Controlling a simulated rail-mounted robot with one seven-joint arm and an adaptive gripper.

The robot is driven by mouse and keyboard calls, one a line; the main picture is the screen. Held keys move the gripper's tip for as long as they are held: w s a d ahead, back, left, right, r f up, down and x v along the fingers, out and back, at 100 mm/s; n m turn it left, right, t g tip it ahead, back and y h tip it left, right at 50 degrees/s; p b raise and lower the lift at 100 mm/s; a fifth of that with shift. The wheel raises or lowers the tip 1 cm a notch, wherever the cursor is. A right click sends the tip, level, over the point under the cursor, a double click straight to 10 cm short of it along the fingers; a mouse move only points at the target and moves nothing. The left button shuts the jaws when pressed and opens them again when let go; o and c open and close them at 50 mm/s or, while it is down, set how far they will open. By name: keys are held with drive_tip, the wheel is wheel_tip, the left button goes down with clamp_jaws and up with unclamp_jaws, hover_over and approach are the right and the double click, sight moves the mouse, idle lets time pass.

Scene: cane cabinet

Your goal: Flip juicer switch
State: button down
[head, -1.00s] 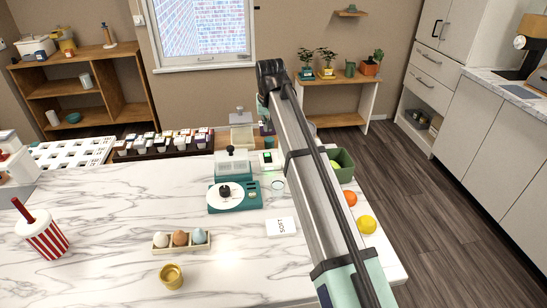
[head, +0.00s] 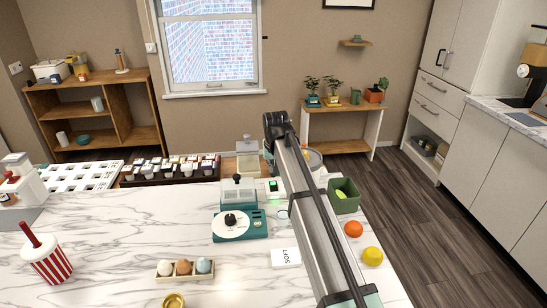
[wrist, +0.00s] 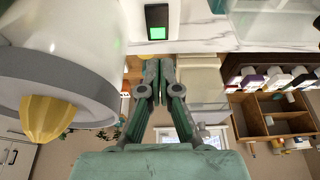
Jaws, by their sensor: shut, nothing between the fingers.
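The juicer (wrist: 50,70) has a white body, a grey rim and a yellow cone; it fills the left of the upside-down wrist view. In the head view it is mostly behind my arm. The switch (wrist: 157,22) is a black rocker with a lit green part on a white base at the top of the wrist view. In the head view the white switch base (head: 273,188) stands left of my arm. My gripper (wrist: 159,70) is shut and empty, with its fingertips just below the switch in the wrist picture, apparently apart from it. Its fingertips are hidden in the head view.
A teal turntable device (head: 240,224), a lidded container (head: 238,190) and a card (head: 286,257) stand left of my arm on the marble counter. A green bin (head: 345,198), an orange fruit (head: 353,229) and a yellow fruit (head: 372,256) are right of it.

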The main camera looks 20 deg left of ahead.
sight(272, 182)
drive_tip(key=x, duration=0.2)
drive_tip(key=p+x, duration=0.1)
drive_tip(key=x, duration=0.3)
drive_tip(key=shift+s+d+f+p, duration=0.15)
drive_tip(key=shift+s+f+p, duration=0.1)
drive_tip(key=shift+f+p, duration=0.1)
